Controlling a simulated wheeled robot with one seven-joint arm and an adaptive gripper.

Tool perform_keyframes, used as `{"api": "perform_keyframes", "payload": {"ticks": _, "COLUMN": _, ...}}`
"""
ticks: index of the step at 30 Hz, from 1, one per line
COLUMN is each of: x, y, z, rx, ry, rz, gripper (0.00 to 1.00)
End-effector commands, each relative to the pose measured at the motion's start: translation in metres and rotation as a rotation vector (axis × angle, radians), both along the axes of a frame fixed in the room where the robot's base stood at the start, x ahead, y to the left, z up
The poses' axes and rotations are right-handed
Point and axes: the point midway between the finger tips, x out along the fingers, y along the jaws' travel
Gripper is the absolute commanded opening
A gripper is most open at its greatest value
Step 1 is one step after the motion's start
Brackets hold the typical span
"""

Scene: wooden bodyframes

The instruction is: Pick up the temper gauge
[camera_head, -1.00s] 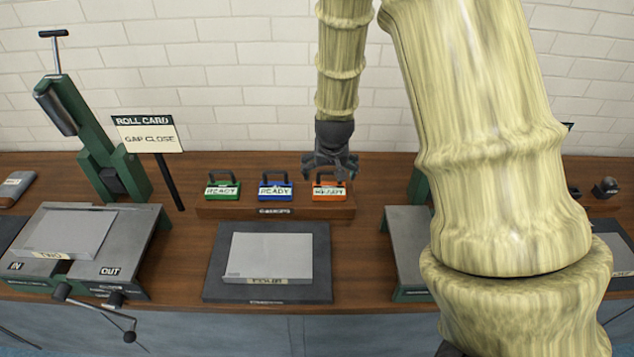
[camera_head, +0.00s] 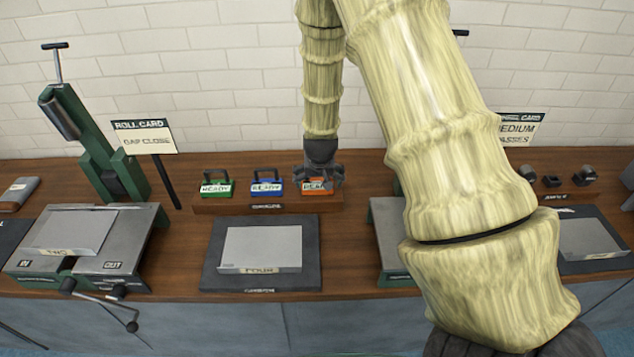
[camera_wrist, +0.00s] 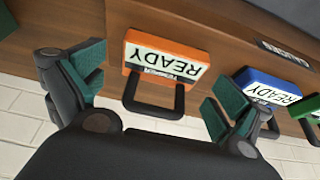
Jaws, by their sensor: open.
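The orange block with a white READY card and a dark loop handle (camera_wrist: 165,56) appears to be the temper gauge; its small label is hard to read. It stands at the right end of a wooden rack, and in the head view its front (camera_head: 317,187) shows below my gripper. My gripper (camera_wrist: 158,92) is open and empty, with green-padded fingers apart on either side of the handle in the wrist view. In the head view my gripper (camera_head: 319,178) is right at the orange gauge and hides its handle. I cannot tell whether it touches.
A blue gauge (camera_head: 266,187) and a green gauge (camera_head: 217,187) stand left of the orange one on the rack (camera_head: 232,207). A dark plate (camera_head: 215,265) with a grey sheet lies in front. A green rolling device (camera_head: 140,225) stands left. The brick wall is behind.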

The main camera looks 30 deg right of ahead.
Motion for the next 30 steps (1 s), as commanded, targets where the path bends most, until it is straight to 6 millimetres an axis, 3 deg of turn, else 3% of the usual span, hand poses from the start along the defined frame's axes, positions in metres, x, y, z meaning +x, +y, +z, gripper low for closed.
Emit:
{"api": "perform_keyframes", "payload": {"ticks": 7, "x": 0.011, "y": -0.003, "z": -0.021, "rx": -0.001, "ry": 0.004, "rz": 0.002, "gripper": 1.00}}
{"api": "perform_keyframes", "payload": {"ticks": 18, "x": 0.013, "y": -0.004, "z": -0.027, "rx": 0.000, "ry": 0.003, "rz": 0.001, "gripper": 1.00}}
{"api": "perform_keyframes", "payload": {"ticks": 19, "x": 0.013, "y": -0.004, "z": -0.027, "rx": 0.000, "ry": 0.003, "rz": 0.001, "gripper": 0.98}}
{"api": "perform_keyframes", "payload": {"ticks": 26, "x": 0.013, "y": -0.004, "z": -0.027, "rx": 0.000, "ry": 0.003, "rz": 0.001, "gripper": 0.58}}
{"api": "perform_keyframes", "payload": {"ticks": 30, "x": 0.013, "y": -0.004, "z": -0.026, "rx": -0.001, "ry": 0.002, "rz": 0.001, "gripper": 0.58}}
